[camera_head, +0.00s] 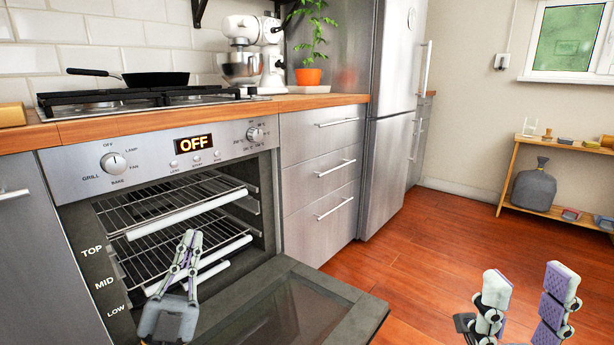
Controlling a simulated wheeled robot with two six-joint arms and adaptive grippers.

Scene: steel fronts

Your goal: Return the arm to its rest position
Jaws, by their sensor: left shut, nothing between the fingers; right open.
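My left gripper (190,240) is shut and empty. Its fingertips point up in front of the oven racks (180,212), near the open oven's mouth. My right gripper (527,281) is open and empty at the lower right, over the wooden floor and apart from any furniture. The oven (218,145) has its door (335,298) folded down, and its display reads OFF. The racks have white front bars; one sits above the other. Part of the lower rack and the door's left side are hidden behind my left gripper.
A black pan (155,79) stands on the hob (100,102). A white mixer (243,50) and a potted plant (308,76) stand on the counter. Drawers (322,155) and a steel fridge (392,120) are right of the oven. A wooden shelf (507,172) stands far right. The middle floor (430,250) is clear.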

